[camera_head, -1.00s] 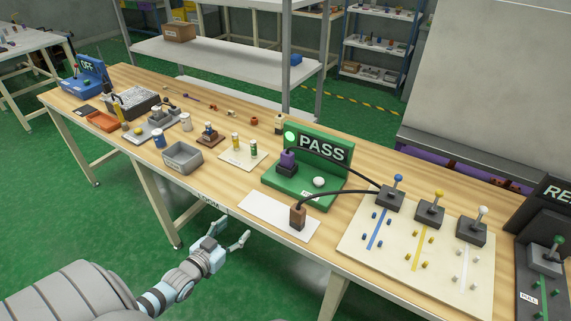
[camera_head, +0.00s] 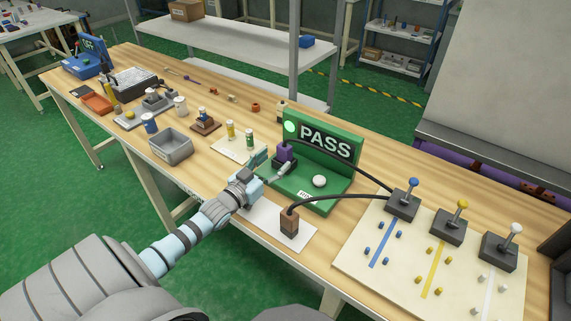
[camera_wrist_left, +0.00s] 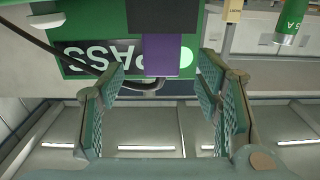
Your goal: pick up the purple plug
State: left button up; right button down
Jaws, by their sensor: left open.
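The purple plug (camera_head: 284,151) stands upright in a dark socket on the green PASS fixture (camera_head: 322,198), with a black cable running from it. In the left wrist view the purple plug (camera_wrist_left: 162,54) shows at the top, ahead of the open fingers and roughly between them. My left gripper (camera_head: 271,166) is open and empty, close beside the plug on its near left side. The same gripper (camera_wrist_left: 162,92) fills the lower part of the left wrist view. I cannot tell whether a finger touches the plug. My right gripper is not in view.
A brown plug (camera_head: 290,226) with a black cable stands on a white sheet (camera_head: 262,220) in front of the fixture. A pale board (camera_head: 372,268) with several levers is at right. A grey bin (camera_head: 170,147) and small jars stand to the left.

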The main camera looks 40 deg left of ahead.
aim_at(281, 154)
pick_arm(q)
jog(key=shift+w+f+b, duration=0.2)
jog(key=shift+w+b, duration=0.25)
jog(key=shift+w, duration=0.4)
jog(key=shift+w+a+b, duration=0.15)
jog(key=shift+w+b, duration=0.3)
jog(key=shift+w, duration=0.1)
jog(key=w, duration=0.1)
jog(key=w+p, duration=0.1)
jog(key=w, duration=0.1)
jog(key=shift+r, duration=0.35)
jog(key=shift+w+f, duration=0.2)
jog(key=shift+w, duration=0.05)
jog(key=shift+s, duration=0.1)
jog(key=c, duration=1.3)
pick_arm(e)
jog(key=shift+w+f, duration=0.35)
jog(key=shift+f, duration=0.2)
